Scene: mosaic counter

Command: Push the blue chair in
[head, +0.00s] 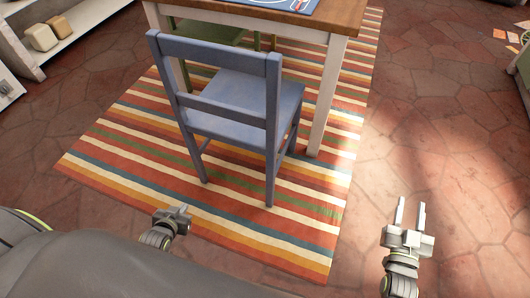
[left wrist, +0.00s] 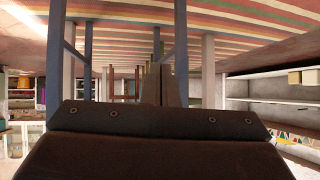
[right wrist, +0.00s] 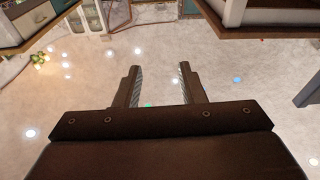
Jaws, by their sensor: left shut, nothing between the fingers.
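The blue chair (head: 240,100) stands upright on a striped rug at the near side of a wooden-topped table (head: 320,15), its back toward me. Its far seat edge is close to the table's near side. In the left wrist view, blue chair legs (left wrist: 180,50) show. My left gripper (head: 185,211) is shut and empty, low in front of the chair and apart from it. It also shows in the left wrist view (left wrist: 163,88). My right gripper (head: 411,203) is open and empty, right of the rug and the chair; its parted fingers show in the right wrist view (right wrist: 158,72).
The striped rug (head: 130,150) lies under the table and chair. A white table leg (head: 327,95) stands right of the chair. A green chair (head: 205,32) shows behind it. White shelves (head: 75,25) are at the upper left. The tiled floor at right (head: 450,130) is clear.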

